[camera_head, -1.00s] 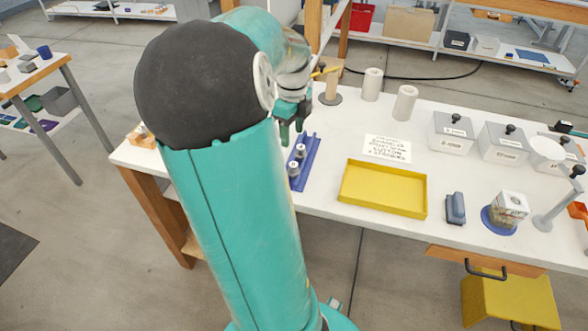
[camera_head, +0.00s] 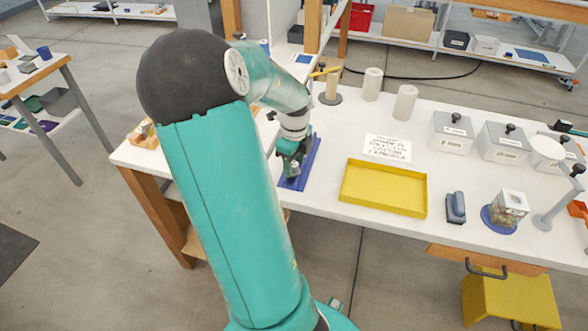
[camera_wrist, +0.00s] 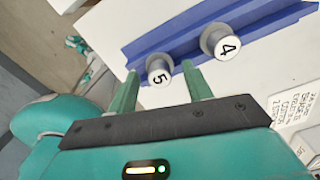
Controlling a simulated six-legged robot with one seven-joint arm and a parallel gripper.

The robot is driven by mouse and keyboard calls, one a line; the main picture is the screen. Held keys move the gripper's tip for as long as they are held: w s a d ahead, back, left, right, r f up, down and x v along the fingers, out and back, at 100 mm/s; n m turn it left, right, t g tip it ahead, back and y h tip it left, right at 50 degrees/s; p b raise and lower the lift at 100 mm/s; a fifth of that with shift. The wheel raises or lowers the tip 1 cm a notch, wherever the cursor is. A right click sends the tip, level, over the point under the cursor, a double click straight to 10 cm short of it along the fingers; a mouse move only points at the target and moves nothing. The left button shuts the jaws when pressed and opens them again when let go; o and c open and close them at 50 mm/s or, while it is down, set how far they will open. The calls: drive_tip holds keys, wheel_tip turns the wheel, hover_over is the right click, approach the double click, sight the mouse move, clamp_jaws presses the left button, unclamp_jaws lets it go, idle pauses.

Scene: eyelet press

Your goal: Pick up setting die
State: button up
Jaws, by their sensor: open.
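Two short grey cylinders with white numbered tops, seemingly the setting dies, stand in a blue rack (camera_wrist: 190,35). In the wrist view, the die marked 5 (camera_wrist: 158,71) lies in line with the gap between my fingertips. The die marked 4 (camera_wrist: 221,43) stands to its right, outside the fingers. My gripper (camera_wrist: 160,76) is open, with one finger on either side of the 5 in the picture; I cannot tell how deep the fingers reach around it. In the head view, my gripper (camera_head: 291,168) is low over the blue rack (camera_head: 312,158) and hides most of the dies.
A yellow tray (camera_head: 383,210) lies right of the rack, with a printed card (camera_head: 387,148) behind it. White rolls (camera_head: 404,102) and a wooden post (camera_head: 331,88) stand at the back. Lidded grey boxes (camera_head: 452,134) and a blue stamp-like block (camera_head: 455,208) are further right.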

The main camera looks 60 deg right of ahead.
clamp_jaws()
drive_tip(key=shift+r, duration=0.15)
